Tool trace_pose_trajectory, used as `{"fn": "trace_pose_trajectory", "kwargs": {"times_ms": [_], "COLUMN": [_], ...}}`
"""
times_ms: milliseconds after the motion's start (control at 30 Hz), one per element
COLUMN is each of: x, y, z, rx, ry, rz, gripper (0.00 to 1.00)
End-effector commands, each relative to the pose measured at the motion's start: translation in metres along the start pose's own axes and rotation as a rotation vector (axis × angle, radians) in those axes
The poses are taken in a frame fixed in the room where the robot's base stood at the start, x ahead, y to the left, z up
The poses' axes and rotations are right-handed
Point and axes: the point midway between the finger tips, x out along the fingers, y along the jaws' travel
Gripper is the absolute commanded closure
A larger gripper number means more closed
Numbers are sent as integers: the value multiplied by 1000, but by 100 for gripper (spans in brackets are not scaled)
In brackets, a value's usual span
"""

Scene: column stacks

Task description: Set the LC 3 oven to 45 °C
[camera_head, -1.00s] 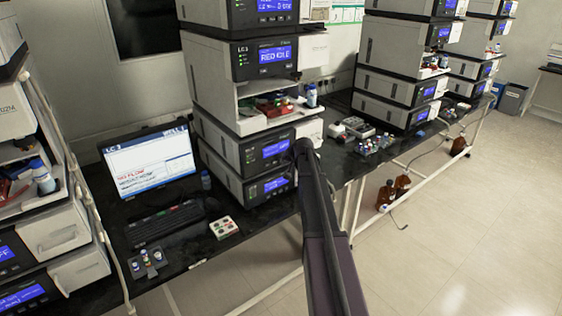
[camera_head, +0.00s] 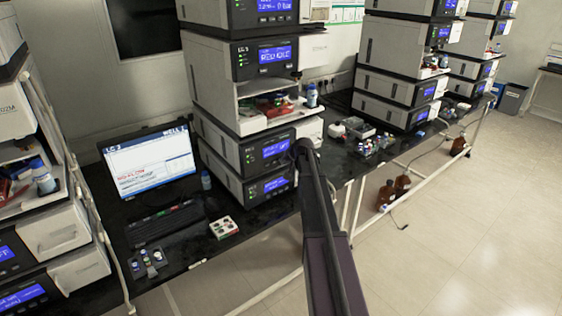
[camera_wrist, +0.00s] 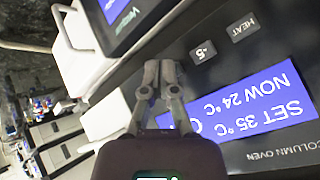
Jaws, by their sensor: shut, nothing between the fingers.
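The column oven (camera_wrist: 270,145) fills the right of the wrist view, upside down. Its blue display (camera_wrist: 250,103) reads SET 35 °C, NOW 24 °C. A "-5" key (camera_wrist: 203,50) and a HEAT key (camera_wrist: 243,27) are on its dark front panel. My gripper (camera_wrist: 160,68) is shut and empty, its tips at the panel beside the "-5" key. They cover the panel there; whether they touch cannot be told. In the head view, my arm reaches the lower part of the LC-3 stack (camera_head: 215,80); the gripper is hidden there.
A second module (camera_wrist: 112,22) with a blue display adjoins the oven in the wrist view. In the head view, a monitor (camera_head: 150,160) and keyboard (camera_head: 165,222) stand left of the stack. Vials and small boxes lie on the bench to its right. The floor in front is open.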

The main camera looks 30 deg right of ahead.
Motion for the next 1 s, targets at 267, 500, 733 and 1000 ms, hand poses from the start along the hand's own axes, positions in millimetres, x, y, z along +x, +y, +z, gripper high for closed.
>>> {"fn": "trace_pose_trajectory", "kwargs": {"times_ms": [267, 500, 733, 1000], "x": [-8, -8, -8, -8], "y": [5, 6, 6, 6], "z": [6, 6, 6, 6], "rx": [0, 0, 0, 0], "ry": [0, 0, 0, 0], "rz": [0, 0, 0, 0], "gripper": [100, 100, 100, 100]}}
